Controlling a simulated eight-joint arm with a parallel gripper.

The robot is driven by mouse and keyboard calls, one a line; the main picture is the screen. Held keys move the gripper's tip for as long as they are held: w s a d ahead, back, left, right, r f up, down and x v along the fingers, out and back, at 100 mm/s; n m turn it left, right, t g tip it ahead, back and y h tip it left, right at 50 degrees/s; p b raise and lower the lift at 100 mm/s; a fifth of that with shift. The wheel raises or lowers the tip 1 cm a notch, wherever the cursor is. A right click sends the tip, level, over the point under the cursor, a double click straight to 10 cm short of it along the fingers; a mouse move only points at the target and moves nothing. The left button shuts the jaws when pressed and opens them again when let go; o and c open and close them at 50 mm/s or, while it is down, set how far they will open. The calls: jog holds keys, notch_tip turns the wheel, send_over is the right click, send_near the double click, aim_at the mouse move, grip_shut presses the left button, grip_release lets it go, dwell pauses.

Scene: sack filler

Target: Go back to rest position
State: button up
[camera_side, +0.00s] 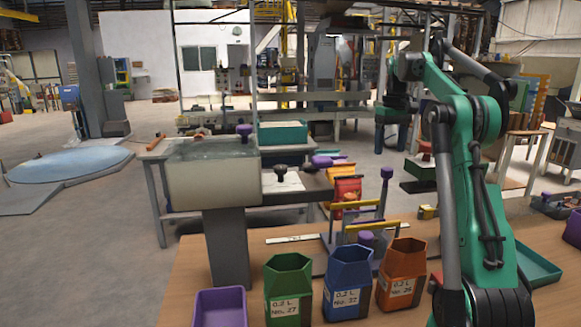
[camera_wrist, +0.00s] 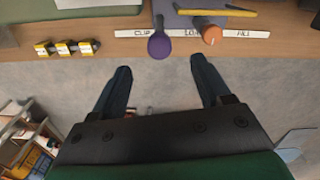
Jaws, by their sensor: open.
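My gripper (camera_side: 394,115) hangs in the air at the upper right of the side view, high above the bench. In the wrist view my gripper (camera_wrist: 160,85) has two dark fingers spread well apart with nothing between them. Beyond the fingertips are a purple knob (camera_wrist: 159,46) and an orange-topped knob (camera_wrist: 211,34) at a white label strip (camera_wrist: 185,33). The gripper is apart from everything on the bench.
The wooden bench (camera_side: 190,262) carries green (camera_side: 289,300), blue (camera_side: 347,298) and orange (camera_side: 401,285) bins and a purple tray (camera_side: 220,310). The filler's grey hopper (camera_side: 213,175) stands left; a red sack (camera_side: 347,190) is mid-bench. Yellow blocks (camera_wrist: 65,49) show in the wrist view.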

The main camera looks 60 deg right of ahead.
aim_at(383, 169)
notch_tip(383, 169, down, 6)
jog(key=shift+r, duration=0.1)
jog(key=shift+w+a, duration=0.4)
jog(key=shift+w, duration=0.05)
jog(key=shift+o, duration=0.3)
